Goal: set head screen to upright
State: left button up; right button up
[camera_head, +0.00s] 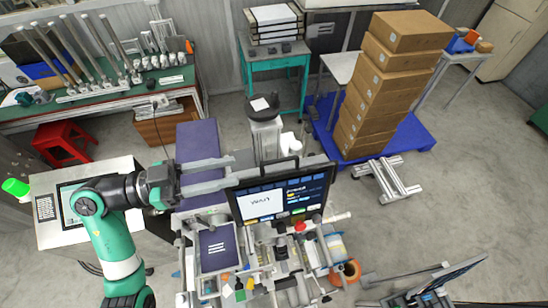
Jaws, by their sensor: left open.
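The head screen (283,196) is a dark flat panel with a lit display and a handle on its top edge. It stands near the middle of the head view on a cluttered metal frame, with its face towards me; its exact tilt is hard to tell. My left gripper (233,171) reaches in from the left, with its two long grey fingers apart and pointing right. The fingertips are close to the screen's upper left corner. I cannot tell whether the lower finger touches it. No right gripper shows.
A metal frame with small parts (240,285) lies below the screen. A grey-white post (265,137) stands behind it. A purple panel (198,140) lies behind the left gripper. Stacked cardboard boxes (385,95) stand on a blue pallet (415,137). Floor to the right is mostly clear.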

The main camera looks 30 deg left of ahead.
aim_at(276, 161)
pick_arm(q)
jog(key=p+x, duration=0.1)
jog(key=x, duration=0.9)
jog(key=shift+w+d, duration=0.1)
jog(key=shift+d, duration=0.1)
grip_shut()
dwell(0.9)
